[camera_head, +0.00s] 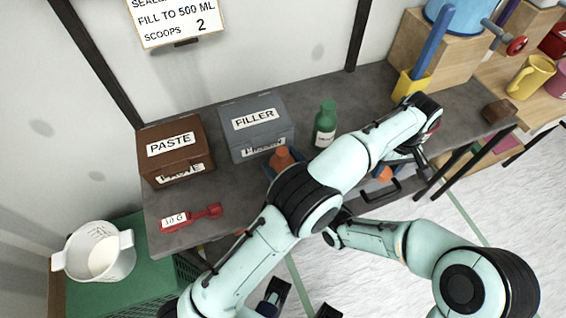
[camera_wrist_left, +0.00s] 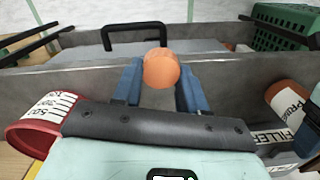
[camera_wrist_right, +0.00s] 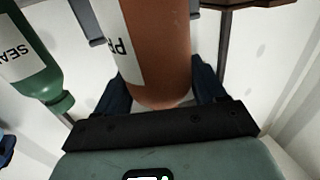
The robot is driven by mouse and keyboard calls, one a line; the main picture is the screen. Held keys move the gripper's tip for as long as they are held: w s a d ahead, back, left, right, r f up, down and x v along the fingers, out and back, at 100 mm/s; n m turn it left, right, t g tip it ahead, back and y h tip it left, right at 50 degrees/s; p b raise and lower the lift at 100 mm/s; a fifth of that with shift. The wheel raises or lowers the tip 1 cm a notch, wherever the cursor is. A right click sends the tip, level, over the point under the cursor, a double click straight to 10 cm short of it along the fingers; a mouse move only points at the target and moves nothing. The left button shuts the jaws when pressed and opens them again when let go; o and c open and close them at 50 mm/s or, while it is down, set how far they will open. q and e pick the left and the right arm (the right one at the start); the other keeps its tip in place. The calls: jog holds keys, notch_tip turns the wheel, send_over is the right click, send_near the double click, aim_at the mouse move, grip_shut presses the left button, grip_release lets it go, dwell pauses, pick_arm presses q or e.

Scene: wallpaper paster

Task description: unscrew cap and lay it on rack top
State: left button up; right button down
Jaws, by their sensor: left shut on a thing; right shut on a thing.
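My left gripper (camera_wrist_left: 155,78) is shut on an orange cap (camera_wrist_left: 161,68), which sits between its blue fingers in the left wrist view. The cap also shows in the head view (camera_head: 385,174), near the table's front edge. My right gripper (camera_wrist_right: 160,88) is shut on an orange-brown bottle (camera_wrist_right: 160,35) with a white label starting with P. The head view shows the bottle's orange end (camera_head: 281,157) in front of the FILLER bin, apart from the cap.
A green bottle (camera_head: 326,122) stands right of the FILLER bin (camera_head: 257,126). The PASTE bin (camera_head: 173,150) and a red scoop (camera_head: 192,217) are farther left. A black handle (camera_head: 382,191) is at the table's front. Bare tabletop (camera_head: 350,92) shows at the back.

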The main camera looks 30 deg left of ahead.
jog(key=shift+f, duration=0.1)
jog(key=shift+c, duration=0.4)
grip_release()
jog(key=b+v, duration=0.1)
jog(key=v, duration=1.1)
jog(key=shift+s, duration=0.1)
